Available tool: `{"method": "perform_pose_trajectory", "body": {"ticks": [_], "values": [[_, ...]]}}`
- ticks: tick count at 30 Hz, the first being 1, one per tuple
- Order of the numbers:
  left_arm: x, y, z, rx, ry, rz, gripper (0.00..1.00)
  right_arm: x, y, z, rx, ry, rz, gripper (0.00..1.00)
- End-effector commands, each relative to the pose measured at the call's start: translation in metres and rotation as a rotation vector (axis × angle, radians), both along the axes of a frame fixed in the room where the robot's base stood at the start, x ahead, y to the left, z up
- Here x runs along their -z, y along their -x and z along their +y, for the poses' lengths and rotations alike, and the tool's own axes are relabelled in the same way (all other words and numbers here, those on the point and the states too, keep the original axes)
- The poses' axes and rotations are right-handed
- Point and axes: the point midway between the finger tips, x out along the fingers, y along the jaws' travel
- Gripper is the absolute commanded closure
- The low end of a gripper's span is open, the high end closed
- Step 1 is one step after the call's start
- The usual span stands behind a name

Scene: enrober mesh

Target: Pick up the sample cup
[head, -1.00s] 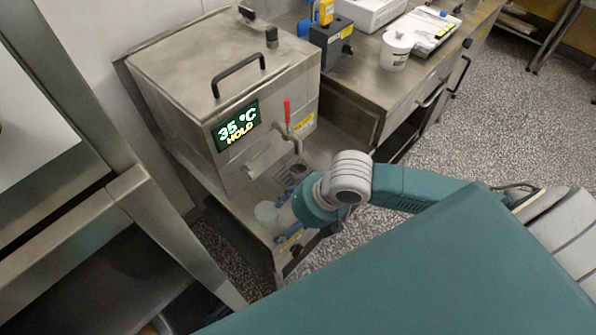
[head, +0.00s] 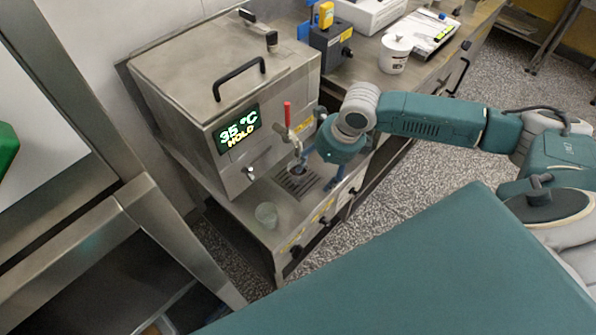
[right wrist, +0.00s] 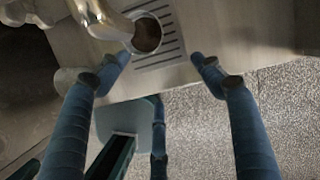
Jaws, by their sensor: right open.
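A clear, pale cup (head: 266,215) stands upright at the front left of the machine's steel ledge. A small round vessel with a dark brown inside (head: 298,172) is on the slotted drip grate under the spout; it also shows in the right wrist view (right wrist: 147,36), beside the metal spout (right wrist: 103,20). I cannot tell for sure which is the sample cup. My right gripper (head: 316,172) is open and empty, just right of the grate. In the right wrist view its blue fingers (right wrist: 161,58) are spread, with the brown vessel beyond their tips. My left gripper is out of view.
The steel machine (head: 215,75) has a 35 °C HOLD display (head: 237,129) and a red-handled tap (head: 288,116). A side counter behind holds a white tub (head: 396,54), a dark box and a clipboard. A steel frame (head: 140,200) stands at left.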

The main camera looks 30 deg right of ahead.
Motion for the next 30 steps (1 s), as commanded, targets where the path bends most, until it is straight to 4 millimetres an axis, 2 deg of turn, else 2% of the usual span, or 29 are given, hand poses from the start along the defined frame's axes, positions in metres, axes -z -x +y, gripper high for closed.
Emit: {"method": "perform_pose_trajectory", "body": {"ticks": [3,13,21,30], "values": [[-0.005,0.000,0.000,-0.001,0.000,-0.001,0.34,-0.002,-0.020,0.013,0.000,-0.003,-0.001,0.33],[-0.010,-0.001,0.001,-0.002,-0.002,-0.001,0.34,-0.001,-0.044,0.027,0.000,-0.001,0.000,0.33],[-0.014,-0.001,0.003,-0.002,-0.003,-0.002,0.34,0.041,-0.052,0.031,0.003,0.000,0.003,0.33],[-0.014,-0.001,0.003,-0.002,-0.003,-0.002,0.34,0.049,-0.054,0.032,0.001,0.001,0.001,0.33]]}}
